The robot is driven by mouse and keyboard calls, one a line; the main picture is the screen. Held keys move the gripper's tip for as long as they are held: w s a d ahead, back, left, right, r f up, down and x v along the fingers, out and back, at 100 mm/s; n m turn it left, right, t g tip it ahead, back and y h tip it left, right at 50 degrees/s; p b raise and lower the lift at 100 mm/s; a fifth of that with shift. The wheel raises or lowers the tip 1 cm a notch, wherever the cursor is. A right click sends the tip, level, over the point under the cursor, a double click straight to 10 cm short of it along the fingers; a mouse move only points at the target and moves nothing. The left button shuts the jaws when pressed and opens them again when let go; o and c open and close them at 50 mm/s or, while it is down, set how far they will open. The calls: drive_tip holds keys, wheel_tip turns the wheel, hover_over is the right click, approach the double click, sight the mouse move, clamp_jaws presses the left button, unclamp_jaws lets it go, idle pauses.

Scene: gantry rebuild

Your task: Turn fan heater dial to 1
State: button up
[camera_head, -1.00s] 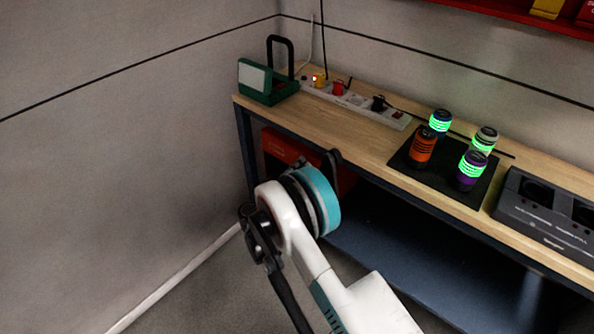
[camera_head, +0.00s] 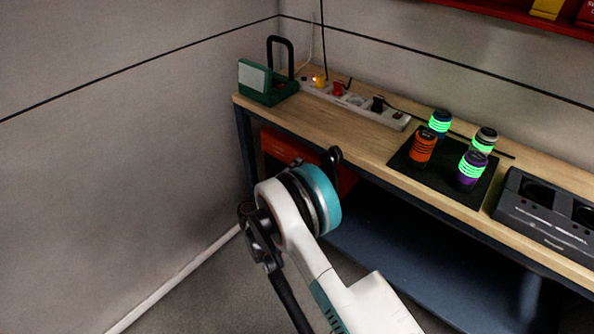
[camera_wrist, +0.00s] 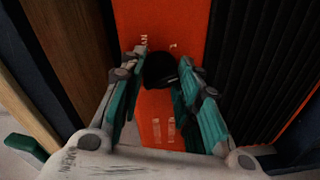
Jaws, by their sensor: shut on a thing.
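The fan heater is an orange-red box (camera_head: 283,147) on the lower level under the workbench, partly hidden by my arm in the head view. In the wrist view its orange front panel (camera_wrist: 190,25) fills the middle, beside a black ribbed side. The black round dial (camera_wrist: 160,70) sits on this panel between my fingers. My gripper (camera_wrist: 162,64) is shut on the dial, with a green-backed finger on each side. Small pale markings show around the dial, too blurred to read. The dial's pointer cannot be made out. The head view does not show my fingertips.
The bench (camera_head: 375,148) stands above the heater, with its front edge close to my arm. On it are a green work lamp (camera_head: 262,82), a power strip (camera_head: 355,102), a black mat with several cans and a dark charger (camera_head: 545,215). Floor to the left is clear.

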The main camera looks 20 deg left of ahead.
drive_tip(key=shift+n+g, duration=0.4)
drive_tip(key=shift+n, duration=3.2)
drive_tip(key=shift+n+h, duration=0.3)
drive_tip(key=o, duration=1.1)
drive_tip(key=shift+c, duration=0.2)
drive_tip(key=shift+a, duration=0.1)
drive_tip(key=v, duration=1.2)
